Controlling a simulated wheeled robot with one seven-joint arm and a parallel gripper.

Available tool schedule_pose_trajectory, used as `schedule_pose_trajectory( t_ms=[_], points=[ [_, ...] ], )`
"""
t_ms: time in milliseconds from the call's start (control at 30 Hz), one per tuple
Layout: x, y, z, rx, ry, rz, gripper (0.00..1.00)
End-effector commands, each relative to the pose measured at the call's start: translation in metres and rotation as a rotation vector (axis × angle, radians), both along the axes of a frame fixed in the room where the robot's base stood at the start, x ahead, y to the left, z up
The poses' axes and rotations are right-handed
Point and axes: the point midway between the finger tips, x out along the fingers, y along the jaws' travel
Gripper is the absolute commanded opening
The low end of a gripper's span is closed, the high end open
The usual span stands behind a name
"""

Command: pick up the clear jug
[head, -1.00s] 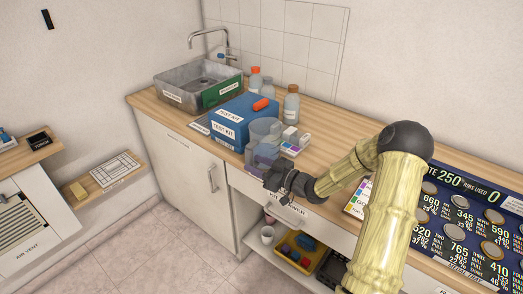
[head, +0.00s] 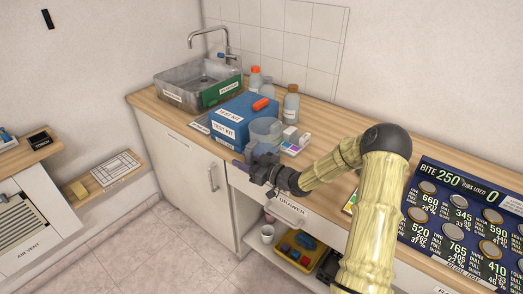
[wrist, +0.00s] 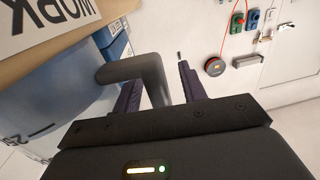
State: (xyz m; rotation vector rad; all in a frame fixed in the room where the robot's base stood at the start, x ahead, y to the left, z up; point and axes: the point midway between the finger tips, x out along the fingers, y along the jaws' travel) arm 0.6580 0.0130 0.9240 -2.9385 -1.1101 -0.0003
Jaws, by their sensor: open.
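The clear jug (head: 265,128) stands on the wooden counter, beside the blue test kit box (head: 232,122). My gripper (head: 246,165) is at the counter's front edge, just in front of the jug, and covers its lower part in the head view. In the wrist view the jug's wall (wrist: 60,112), with measuring marks, fills the left side. Its grey handle (wrist: 142,68) reaches in between my two dark fingers (wrist: 158,82). The fingers are apart, with a gap on the right side of the handle; contact on the left is unclear.
Bottles (head: 291,103) stand behind the jug, and a small white kit with coloured squares (head: 294,144) lies to its right. A steel sink (head: 198,80) is farther left. Below are a drawer (head: 290,206) and an open shelf with a yellow tray (head: 298,250).

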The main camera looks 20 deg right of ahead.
Motion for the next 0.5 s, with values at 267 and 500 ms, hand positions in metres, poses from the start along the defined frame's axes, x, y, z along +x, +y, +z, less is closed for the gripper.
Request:
schedule_pose_trajectory(
  t_ms=[267,500],
  points=[
    [-0.0002,-0.0011,0.0,0.0,0.0,-0.001,0.38],
    [-0.0002,-0.0002,0.0001,0.0,0.0,0.0,0.0]
  ],
)
